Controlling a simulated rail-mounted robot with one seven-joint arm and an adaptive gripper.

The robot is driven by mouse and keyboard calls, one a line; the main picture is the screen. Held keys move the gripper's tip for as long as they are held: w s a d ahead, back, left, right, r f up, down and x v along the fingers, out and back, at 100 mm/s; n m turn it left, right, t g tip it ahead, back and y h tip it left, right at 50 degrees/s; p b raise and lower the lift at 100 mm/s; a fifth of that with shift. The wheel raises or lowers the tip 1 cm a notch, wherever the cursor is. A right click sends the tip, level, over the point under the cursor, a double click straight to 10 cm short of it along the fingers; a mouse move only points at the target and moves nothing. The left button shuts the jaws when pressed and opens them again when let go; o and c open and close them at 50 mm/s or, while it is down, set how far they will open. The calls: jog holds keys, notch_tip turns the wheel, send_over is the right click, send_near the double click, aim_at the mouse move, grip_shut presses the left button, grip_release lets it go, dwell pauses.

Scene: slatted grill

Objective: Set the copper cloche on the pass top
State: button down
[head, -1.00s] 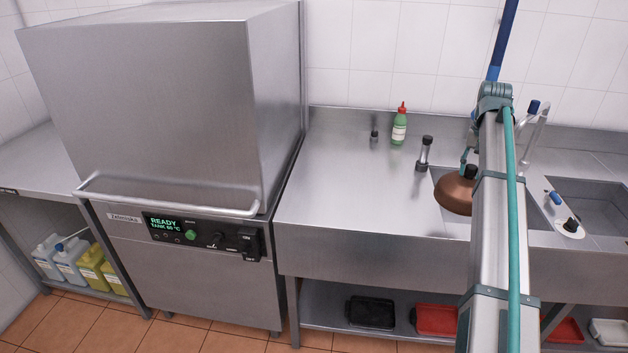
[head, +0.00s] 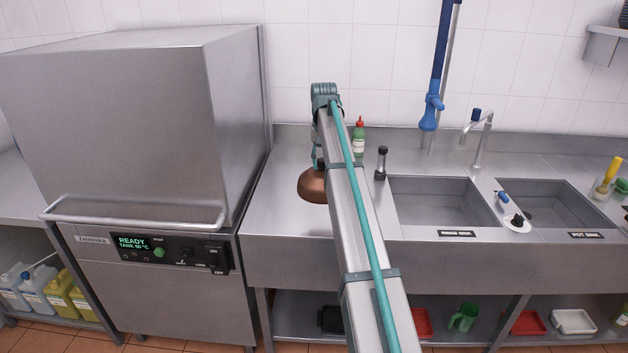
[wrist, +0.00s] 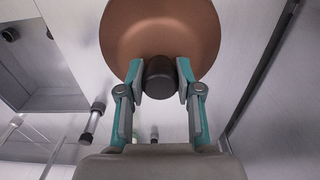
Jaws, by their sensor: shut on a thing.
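The copper cloche (head: 312,188) is a brown-copper dome hanging from my arm over the steel counter left of the sinks. In the wrist view, the cloche (wrist: 160,25) shows its rounded copper surface and a dark knob (wrist: 159,76). My gripper (wrist: 160,82) is shut on that knob, with a teal finger on each side. In the head view my arm hides part of the counter and of the cloche's right side. The cloche looks raised off the counter, but its exact height is unclear. I cannot tell which surface is the pass top.
A large steel dishwasher (head: 110,130) stands left of the counter (head: 270,215). A green bottle (head: 359,140) and a dark-topped shaker (head: 381,163) stand near the cloche. Two sinks (head: 445,203) lie right, with a blue sprayer (head: 431,113) and a tap (head: 483,135) behind.

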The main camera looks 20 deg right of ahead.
jog(key=w, duration=0.2)
jog(key=w+d+f+p, duration=0.1)
jog(key=w, duration=0.1)
jog(key=w+d+f+p, duration=0.1)
jog(key=w, duration=0.1)
jog(key=shift+w+d, duration=0.1)
jog(key=w+d+f+p, duration=0.1)
jog(key=w+f+p, duration=0.2)
jog(key=f, duration=0.7)
jog(key=shift+w+d, duration=0.4)
jog(key=shift+w, duration=0.6)
jog(key=shift+f, duration=0.15)
jog(key=c, duration=0.8)
grip_release()
jog(key=shift+o, duration=0.2)
